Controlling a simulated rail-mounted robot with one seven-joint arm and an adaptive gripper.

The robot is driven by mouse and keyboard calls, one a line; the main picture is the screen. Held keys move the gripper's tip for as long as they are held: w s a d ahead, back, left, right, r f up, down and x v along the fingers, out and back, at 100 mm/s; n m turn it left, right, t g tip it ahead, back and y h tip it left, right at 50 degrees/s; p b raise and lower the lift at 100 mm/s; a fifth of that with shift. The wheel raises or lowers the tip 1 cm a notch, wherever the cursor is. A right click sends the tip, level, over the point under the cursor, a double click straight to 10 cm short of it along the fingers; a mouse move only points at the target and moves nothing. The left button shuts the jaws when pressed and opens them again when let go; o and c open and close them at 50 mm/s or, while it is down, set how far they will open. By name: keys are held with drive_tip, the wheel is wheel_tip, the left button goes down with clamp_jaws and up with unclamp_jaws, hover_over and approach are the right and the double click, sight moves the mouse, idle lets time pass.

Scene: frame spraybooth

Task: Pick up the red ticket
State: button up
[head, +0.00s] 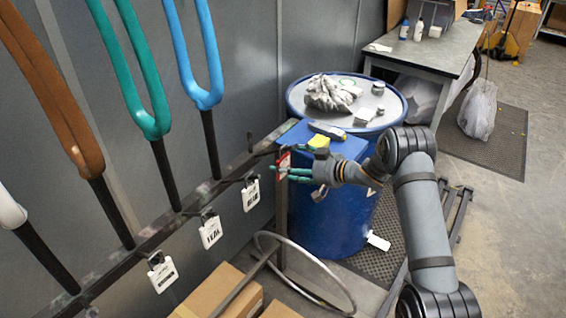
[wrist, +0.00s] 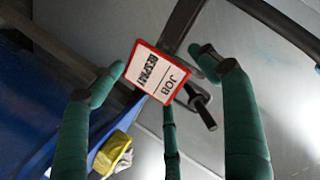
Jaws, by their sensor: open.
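The red ticket (head: 284,166) hangs at the right end of the dark rail along the grey wall. In the wrist view it is a red-bordered white card (wrist: 152,72) with "JOB" and a second printed line, tilted, in front of a dark peg or clip (wrist: 200,105). My gripper (head: 290,170) has green fingers and is open around the ticket's place. In the wrist view my gripper (wrist: 163,72) has one finger at the card's left edge, one to its right and one below. I cannot tell whether any finger touches it.
White tags (head: 211,232) hang further left on the rail (head: 150,235), below coloured looped frames (head: 200,70). A blue drum (head: 335,215) and a blue box top with a yellow sponge (head: 319,141) stand close beside my gripper. Cardboard boxes (head: 225,290) and a metal hoop lie below.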

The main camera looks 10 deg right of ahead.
drive_tip(key=shift+w+a+f, duration=0.15)
drive_tip(key=shift+w+a, duration=0.1)
drive_tip(key=shift+c, duration=0.7)
drive_tip(key=c, duration=0.8)
drive_tip(key=shift+c, duration=0.3)
drive_tip(key=shift+d, duration=0.1)
